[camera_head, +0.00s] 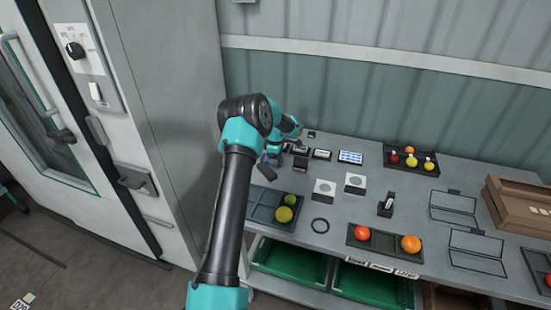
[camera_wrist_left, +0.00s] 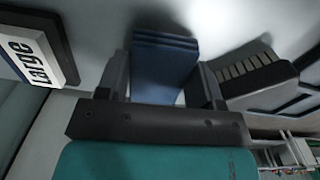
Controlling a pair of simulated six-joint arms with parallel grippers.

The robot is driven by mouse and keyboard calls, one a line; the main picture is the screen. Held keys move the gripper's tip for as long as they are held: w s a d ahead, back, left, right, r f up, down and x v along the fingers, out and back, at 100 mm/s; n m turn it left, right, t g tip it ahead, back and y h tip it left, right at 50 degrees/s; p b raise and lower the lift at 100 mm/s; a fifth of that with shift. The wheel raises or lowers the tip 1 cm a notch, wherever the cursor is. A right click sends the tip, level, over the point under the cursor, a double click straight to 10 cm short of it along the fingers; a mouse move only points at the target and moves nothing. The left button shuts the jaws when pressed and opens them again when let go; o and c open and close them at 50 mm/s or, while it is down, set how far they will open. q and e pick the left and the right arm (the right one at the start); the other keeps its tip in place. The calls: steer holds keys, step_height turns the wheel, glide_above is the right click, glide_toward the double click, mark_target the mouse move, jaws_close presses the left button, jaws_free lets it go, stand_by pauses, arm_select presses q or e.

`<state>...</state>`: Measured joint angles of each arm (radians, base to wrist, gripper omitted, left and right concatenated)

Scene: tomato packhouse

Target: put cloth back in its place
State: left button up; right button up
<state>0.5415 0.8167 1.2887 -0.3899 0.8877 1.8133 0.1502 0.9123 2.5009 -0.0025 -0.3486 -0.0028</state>
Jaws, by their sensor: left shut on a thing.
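My left gripper (camera_head: 272,157) is over the back left of the grey table. In the left wrist view the gripper (camera_wrist_left: 162,78) is shut on a folded blue cloth (camera_wrist_left: 166,62), which sits between the two fingers. In the head view the cloth is not clearly visible behind my arm and wrist. I cannot tell whether the cloth touches the table. The cloth's place cannot be made out with certainty. My right gripper is not in view.
A block labelled "large" (camera_wrist_left: 32,48) and a dark ridged item (camera_wrist_left: 258,75) flank the gripper. A grey cabinet (camera_head: 165,90) stands left.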

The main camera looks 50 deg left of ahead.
arm_select(q)
steer(key=shift+f, duration=0.35)
stand_by(0.5)
steer(key=o, duration=0.9)
steer(key=c, duration=0.3)
steer(key=shift+r, duration=3.55)
